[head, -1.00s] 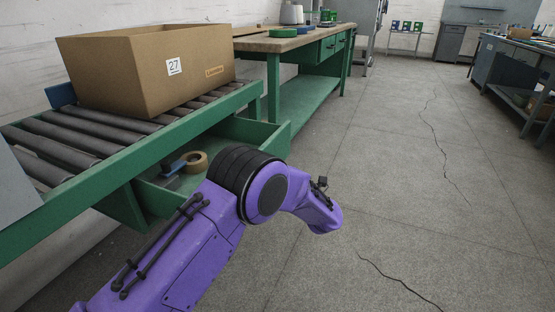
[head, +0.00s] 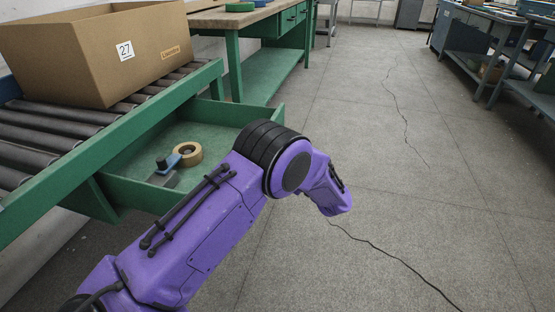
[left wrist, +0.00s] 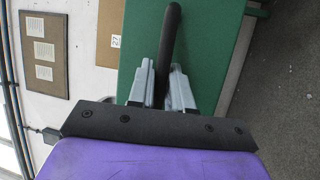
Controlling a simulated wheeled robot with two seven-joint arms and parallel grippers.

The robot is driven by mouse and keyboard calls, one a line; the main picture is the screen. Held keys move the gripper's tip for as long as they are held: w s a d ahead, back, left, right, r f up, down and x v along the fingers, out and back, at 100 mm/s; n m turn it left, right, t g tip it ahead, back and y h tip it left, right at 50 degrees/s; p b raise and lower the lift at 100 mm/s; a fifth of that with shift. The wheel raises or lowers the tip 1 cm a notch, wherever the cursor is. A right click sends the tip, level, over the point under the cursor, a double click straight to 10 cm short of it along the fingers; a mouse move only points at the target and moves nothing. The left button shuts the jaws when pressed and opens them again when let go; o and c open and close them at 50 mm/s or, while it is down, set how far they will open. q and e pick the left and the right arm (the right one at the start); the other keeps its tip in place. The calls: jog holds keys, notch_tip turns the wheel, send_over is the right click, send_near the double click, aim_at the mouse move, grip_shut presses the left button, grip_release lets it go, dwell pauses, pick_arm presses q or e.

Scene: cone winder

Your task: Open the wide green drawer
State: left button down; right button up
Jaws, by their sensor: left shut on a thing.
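The wide green drawer (head: 218,130) is pulled out from under the roller conveyor in the head view, its inside open to view. In the left wrist view its green front (left wrist: 215,45) carries a dark bar handle (left wrist: 171,30). My left gripper (left wrist: 163,82) is shut on this handle, one finger on each side. In the head view my purple left arm crosses in front of the drawer and hides the handle, the gripper and much of the front. My right gripper is in neither view.
A tape roll (head: 187,153) on a blue dispenser lies in the drawer. A cardboard box (head: 80,55) marked 27 sits on the conveyor rollers (head: 50,130). A green workbench (head: 265,75) stands behind. The floor (head: 400,180) to the right is clear.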

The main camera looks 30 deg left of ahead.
pick_arm(q)
jog(key=c, duration=1.4)
grip_release()
jog(key=d+f+p, duration=0.1)
jog(key=d+f, duration=0.1)
jog(key=d, duration=0.8)
jog(key=shift+s+d, duration=0.2)
jog(key=shift+s, duration=0.15)
